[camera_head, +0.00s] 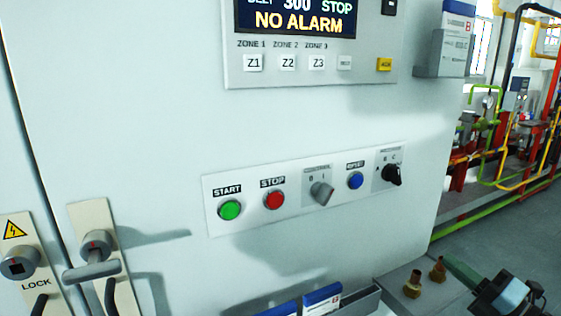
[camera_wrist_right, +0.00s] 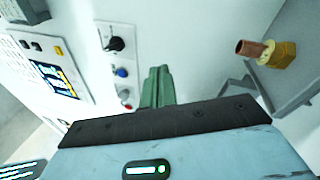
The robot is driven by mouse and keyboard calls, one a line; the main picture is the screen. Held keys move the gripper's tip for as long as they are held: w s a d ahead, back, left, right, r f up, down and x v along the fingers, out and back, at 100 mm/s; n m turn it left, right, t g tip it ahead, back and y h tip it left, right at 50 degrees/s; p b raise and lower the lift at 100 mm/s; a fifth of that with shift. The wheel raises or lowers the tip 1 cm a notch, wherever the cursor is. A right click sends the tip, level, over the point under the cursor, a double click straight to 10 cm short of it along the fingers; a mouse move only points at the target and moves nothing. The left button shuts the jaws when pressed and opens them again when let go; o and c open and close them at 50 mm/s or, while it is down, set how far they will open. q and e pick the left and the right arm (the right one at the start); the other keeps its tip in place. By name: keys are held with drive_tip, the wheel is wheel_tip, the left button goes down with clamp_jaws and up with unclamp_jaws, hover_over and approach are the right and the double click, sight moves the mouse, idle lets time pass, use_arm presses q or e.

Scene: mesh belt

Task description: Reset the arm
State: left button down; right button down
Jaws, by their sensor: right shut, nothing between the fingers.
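My right gripper (camera_head: 455,268) is at the lower right of the head view, in front of the cabinet's right edge. Its green fingers are shut and hold nothing; they also show in the wrist view (camera_wrist_right: 158,84), apart from the panel. The control panel (camera_head: 225,192) on the white cabinet has a green START button (camera_head: 229,210), a red STOP button (camera_head: 274,200), a grey CONTROL switch (camera_head: 321,193), a blue button (camera_head: 355,180) and a black selector knob (camera_head: 391,174). My left gripper is not in view.
The display (camera_head: 295,16) above reads "300 STOP" and "NO ALARM". Brass fittings (camera_head: 412,285) stand on a grey ledge near my right gripper; one is large in the wrist view (camera_wrist_right: 266,52). Lock handles (camera_head: 92,270) stick out at left. A tray (camera_head: 360,300) holds blue-and-white boxes.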

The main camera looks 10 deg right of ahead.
drive_tip(key=s+a+f+m+g+h, duration=0.1)
drive_tip(key=s+f+m+h, duration=0.2)
drive_tip(key=f+m, duration=0.4)
drive_tip(key=s+a+f+m+h, duration=0.2)
drive_tip(key=f+m+h, duration=0.15)
drive_tip(key=f, duration=0.65)
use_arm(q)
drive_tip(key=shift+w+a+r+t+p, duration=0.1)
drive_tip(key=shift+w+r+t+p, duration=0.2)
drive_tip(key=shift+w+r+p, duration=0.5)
use_arm(e)
drive_tip(key=s+a+f+m+g, duration=0.4)
drive_tip(key=s+a+f+m, duration=0.3)
drive_tip(key=s+f, duration=0.3)
drive_tip(key=s+a+f+m+g, duration=0.5)
drive_tip(key=s+a+f+m, duration=0.2)
drive_tip(key=s+a+f, duration=0.3)
drive_tip(key=s+f, duration=0.1)
drive_tip(key=s, duration=0.2)
drive_tip(key=shift+f, duration=0.3)
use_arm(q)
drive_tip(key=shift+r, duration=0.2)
use_arm(e)
drive_tip(key=shift+w, duration=0.1)
